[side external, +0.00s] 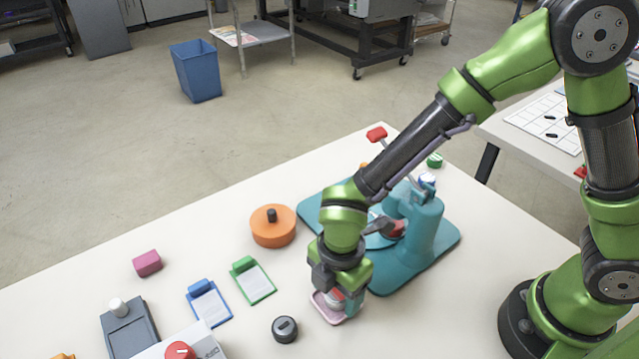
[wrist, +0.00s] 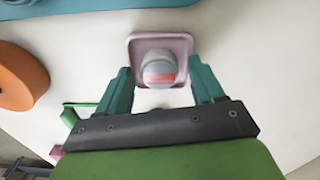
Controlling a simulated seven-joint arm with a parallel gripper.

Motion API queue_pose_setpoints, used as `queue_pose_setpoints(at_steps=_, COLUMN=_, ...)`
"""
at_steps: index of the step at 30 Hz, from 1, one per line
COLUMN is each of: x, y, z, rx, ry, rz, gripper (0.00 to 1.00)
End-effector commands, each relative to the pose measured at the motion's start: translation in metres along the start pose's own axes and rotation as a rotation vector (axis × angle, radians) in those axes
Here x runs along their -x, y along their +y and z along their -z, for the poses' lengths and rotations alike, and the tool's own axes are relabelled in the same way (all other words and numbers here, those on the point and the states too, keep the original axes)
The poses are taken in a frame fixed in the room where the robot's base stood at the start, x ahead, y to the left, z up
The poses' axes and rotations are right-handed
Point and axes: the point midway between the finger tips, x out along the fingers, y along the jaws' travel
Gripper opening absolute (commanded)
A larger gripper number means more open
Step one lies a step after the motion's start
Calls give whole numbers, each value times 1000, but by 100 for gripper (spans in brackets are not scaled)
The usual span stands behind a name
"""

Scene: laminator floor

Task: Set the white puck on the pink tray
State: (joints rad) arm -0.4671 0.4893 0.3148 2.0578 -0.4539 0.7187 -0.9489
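The pink tray (side external: 326,312) lies flat on the white table, just left of the teal press base. In the wrist view the tray (wrist: 184,44) is at top centre. The white puck (side external: 334,299), pale with a red stripe, is on the tray. It shows inside the tray's rim in the wrist view (wrist: 157,65). My gripper (wrist: 159,74) is directly over the puck, pointing down. Its two teal fingers are spread wide, one on each side of the puck, with a visible gap to it. In the side view my gripper partly hides the puck and tray.
The teal press (side external: 420,245) with a red-tipped lever stands close behind and right. A dark puck (side external: 285,330) is left of the tray. An orange round pot (side external: 272,227), a green clipboard (side external: 254,283) and a blue clipboard (side external: 209,304) lie farther left. Bare table lies between them.

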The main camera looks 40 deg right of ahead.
Motion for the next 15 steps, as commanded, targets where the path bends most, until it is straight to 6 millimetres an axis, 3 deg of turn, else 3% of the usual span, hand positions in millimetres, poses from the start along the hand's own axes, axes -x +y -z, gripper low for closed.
queue_pose_setpoints(at_steps=8, x=13, y=1, z=0, rx=-2, ry=1, rz=-3, gripper=68)
queue_pose_setpoints(at_steps=15, x=64, y=1, z=0, rx=-2, ry=3, rz=-6, gripper=68)
